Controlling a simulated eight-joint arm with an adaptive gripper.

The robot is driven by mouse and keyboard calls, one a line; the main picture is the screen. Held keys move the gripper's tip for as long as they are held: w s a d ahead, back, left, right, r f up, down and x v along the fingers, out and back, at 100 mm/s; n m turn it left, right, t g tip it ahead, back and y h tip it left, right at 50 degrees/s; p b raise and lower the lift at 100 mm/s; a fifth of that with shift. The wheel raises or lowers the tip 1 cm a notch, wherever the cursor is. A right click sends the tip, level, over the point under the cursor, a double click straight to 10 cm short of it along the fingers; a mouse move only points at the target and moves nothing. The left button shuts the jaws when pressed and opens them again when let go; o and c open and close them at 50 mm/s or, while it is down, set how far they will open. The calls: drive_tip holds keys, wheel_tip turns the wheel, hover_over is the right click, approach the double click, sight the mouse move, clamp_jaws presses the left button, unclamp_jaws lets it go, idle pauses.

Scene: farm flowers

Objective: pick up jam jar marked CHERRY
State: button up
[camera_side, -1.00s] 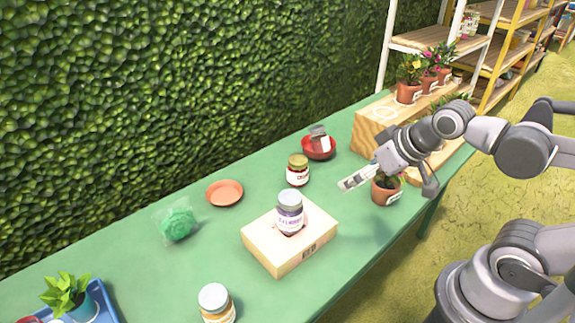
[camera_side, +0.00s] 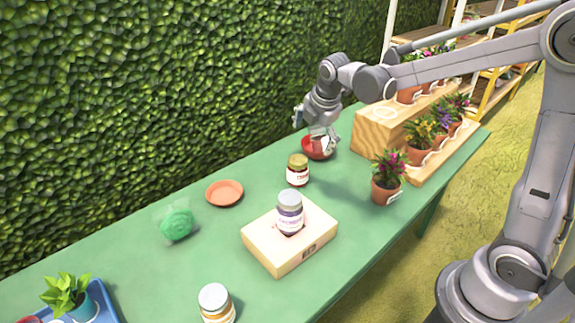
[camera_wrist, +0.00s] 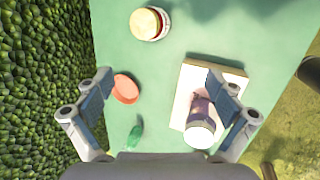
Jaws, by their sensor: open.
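A jam jar with a gold lid, dark red contents and a white label with red print (camera_side: 298,171) stands upright on the green table; it also shows at the top of the wrist view (camera_wrist: 150,24). The lettering is too small to read surely. A purple jar with a grey lid (camera_side: 290,212) stands on a wooden block (camera_side: 268,250); it also shows in the wrist view (camera_wrist: 201,128). An amber jar with a pale lid (camera_side: 215,302) stands at the front.
The red bowl (camera_side: 318,153) is partly hidden by my gripper. An orange saucer (camera_side: 224,193) and a green wrapped item (camera_side: 177,222) lie left. Potted flowers (camera_side: 387,178) and a stepped wooden stand (camera_side: 376,135) are right. A hedge runs behind the table.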

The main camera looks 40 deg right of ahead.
sight(300, 160)
drive_tip(key=w+d+f+n, duration=0.1)
drive_tip(key=w+f+n, duration=0.1)
drive_tip(key=f, duration=0.1)
drive_tip(key=w+d+f+n+g, duration=0.1)
drive_tip(key=w+f+n, duration=0.2)
drive_tip(key=w+d+f+n, duration=0.1)
drive_tip(key=w+f+n, duration=0.1)
drive_tip(key=f+n, duration=0.1)
drive_tip(key=shift+w+d+f+g+h, duration=0.2)
drive_tip(key=shift+w+f+g+h, duration=0.05)
drive_tip(key=shift+f+g+h, duration=0.1)
drive_tip(key=shift+n, duration=0.3)
drive_tip(key=x, duration=0.5)
drive_tip(key=shift+w+f, duration=0.1)
drive_tip(key=shift+f, duration=0.1)
drive_tip(key=shift+w+a+x, duration=0.1)
drive_tip(key=shift+a+x, duration=0.05)
drive_tip(key=shift+x, duration=1.15)
drive_tip(key=shift+w+a+x, duration=0.15)
drive_tip(key=shift+a+x, duration=0.05)
drive_tip(key=shift+x, duration=1.1)
drive_tip(key=c, duration=1.7)
